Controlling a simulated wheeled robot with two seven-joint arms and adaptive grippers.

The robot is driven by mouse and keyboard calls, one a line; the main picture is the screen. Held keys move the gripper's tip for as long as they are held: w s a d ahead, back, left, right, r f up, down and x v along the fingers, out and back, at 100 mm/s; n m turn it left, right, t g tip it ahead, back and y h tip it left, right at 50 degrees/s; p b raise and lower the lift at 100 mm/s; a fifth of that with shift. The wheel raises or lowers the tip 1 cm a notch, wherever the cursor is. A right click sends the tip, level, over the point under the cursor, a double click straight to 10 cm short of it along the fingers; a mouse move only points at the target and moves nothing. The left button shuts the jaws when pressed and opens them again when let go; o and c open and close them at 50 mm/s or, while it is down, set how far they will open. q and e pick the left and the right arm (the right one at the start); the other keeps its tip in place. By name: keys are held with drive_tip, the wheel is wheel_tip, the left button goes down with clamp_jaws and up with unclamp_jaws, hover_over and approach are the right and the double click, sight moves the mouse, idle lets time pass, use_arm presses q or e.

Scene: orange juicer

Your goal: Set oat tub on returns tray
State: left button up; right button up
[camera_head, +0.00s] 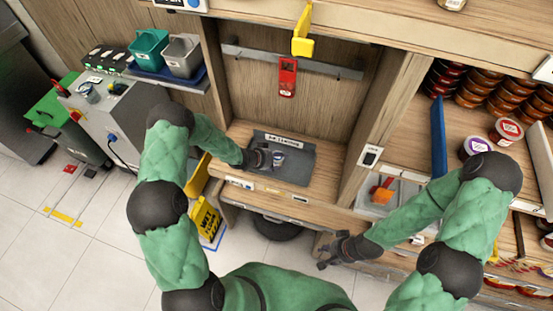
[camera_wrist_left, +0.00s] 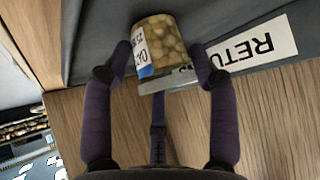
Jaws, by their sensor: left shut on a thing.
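The oat tub (camera_wrist_left: 160,50) is a small clear tub with tan contents and a white and blue label. It sits between the fingers of my left gripper (camera_wrist_left: 163,62), which is shut on it. In the head view the tub (camera_head: 279,158) is over the dark grey returns tray (camera_head: 298,172) at the left gripper (camera_head: 268,158). The tray's white label shows partly in the wrist view (camera_wrist_left: 255,45). I cannot tell whether the tub touches the tray. My right gripper (camera_head: 326,254) is empty, with its fingers apart, low by the counter front.
The tray lies on a wooden counter (camera_head: 240,133) between wooden side panels. A red tag (camera_head: 288,77) and yellow handle (camera_head: 302,44) hang above it. Teal (camera_head: 149,50) and grey (camera_head: 183,56) bins stand at the left. A blue divider (camera_head: 438,138) stands at the right.

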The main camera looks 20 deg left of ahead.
use_arm(q)
drive_tip(key=o, duration=1.2)
drive_tip(key=shift+f, duration=0.1)
drive_tip(key=shift+c, duration=0.2)
drive_tip(key=shift+r, duration=0.25)
drive_tip(key=p+v, duration=0.2)
drive_tip(key=v, duration=1)
drive_tip(key=s+d+f+n+g, duration=0.2)
drive_tip(key=s+d+f+n, duration=0.1)
drive_tip(key=s, duration=0.5)
drive_tip(key=s+d+f+n+g+y, duration=0.1)
drive_tip(key=s+d+f+n+g, duration=0.1)
drive_tip(key=s+d, duration=0.3)
drive_tip(key=s+d+f+n+g, duration=0.3)
drive_tip(key=s+d+f+n, duration=0.1)
drive_tip(key=s, duration=0.6)
drive_tip(key=shift+s+d+f+y, duration=0.3)
drive_tip(key=shift+s+d+f, duration=0.1)
drive_tip(key=shift+d+f, duration=0.1)
